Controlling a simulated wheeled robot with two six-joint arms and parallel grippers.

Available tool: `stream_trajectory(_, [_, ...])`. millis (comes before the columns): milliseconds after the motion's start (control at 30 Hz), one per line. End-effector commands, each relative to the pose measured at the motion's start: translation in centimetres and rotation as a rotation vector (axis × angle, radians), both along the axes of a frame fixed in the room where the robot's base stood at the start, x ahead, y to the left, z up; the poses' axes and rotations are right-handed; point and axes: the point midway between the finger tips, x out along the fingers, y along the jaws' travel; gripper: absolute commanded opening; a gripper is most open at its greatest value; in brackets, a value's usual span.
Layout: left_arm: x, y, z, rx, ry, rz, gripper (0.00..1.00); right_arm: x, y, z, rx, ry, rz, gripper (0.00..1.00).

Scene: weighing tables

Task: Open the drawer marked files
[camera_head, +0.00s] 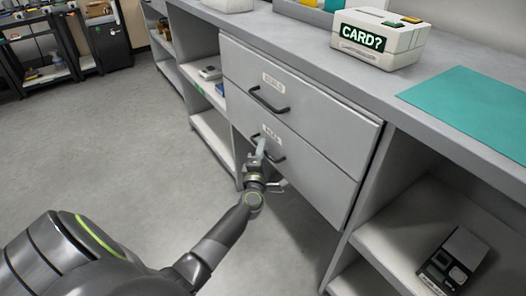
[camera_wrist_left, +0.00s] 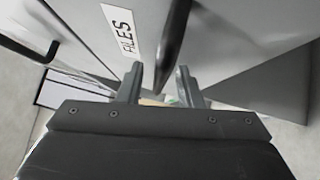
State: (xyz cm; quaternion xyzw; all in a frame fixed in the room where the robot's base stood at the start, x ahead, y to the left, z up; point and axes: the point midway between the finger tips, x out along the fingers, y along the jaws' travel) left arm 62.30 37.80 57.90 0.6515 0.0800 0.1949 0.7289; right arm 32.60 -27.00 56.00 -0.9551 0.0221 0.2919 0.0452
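The drawer marked FILES (camera_head: 318,183) is the lower of two grey drawers under the counter and looks shut, level with the upper one. Its white label reads FILES (camera_wrist_left: 122,32) in the left wrist view. Its dark bar handle (camera_wrist_left: 176,45) runs down between my left gripper's fingers in that view; I cannot tell whether either finger touches it. My left gripper (camera_head: 260,150) is at this handle in the head view, with its two fingers apart (camera_wrist_left: 160,88). It partly hides the handle and label. My right gripper is not in view.
The upper drawer (camera_head: 325,122) has its own dark handle (camera_head: 268,100) just above my gripper. Open shelves (camera_head: 210,125) flank the drawers. On the counter are a CARD? box (camera_head: 380,38) and a teal mat (camera_head: 470,108). The floor (camera_head: 110,140) in front is clear.

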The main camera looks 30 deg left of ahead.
Motion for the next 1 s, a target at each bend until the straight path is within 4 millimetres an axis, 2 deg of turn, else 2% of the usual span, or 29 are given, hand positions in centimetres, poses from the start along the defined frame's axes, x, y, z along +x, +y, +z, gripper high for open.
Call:
stream_trajectory(300, [0.2, 0.09, 0.06, 0.001, 0.0, 0.0, 0.32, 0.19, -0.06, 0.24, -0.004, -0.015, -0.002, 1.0])
stream_trajectory(567, [0.19, 0.08, 0.05, 0.0, 0.0, 0.0, 0.0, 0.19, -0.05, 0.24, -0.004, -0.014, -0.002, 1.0])
stream_trajectory(1000, [-0.02, 0.15, 0.04, 0.001, 0.001, 0.0, 0.0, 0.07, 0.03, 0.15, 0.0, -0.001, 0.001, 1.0])
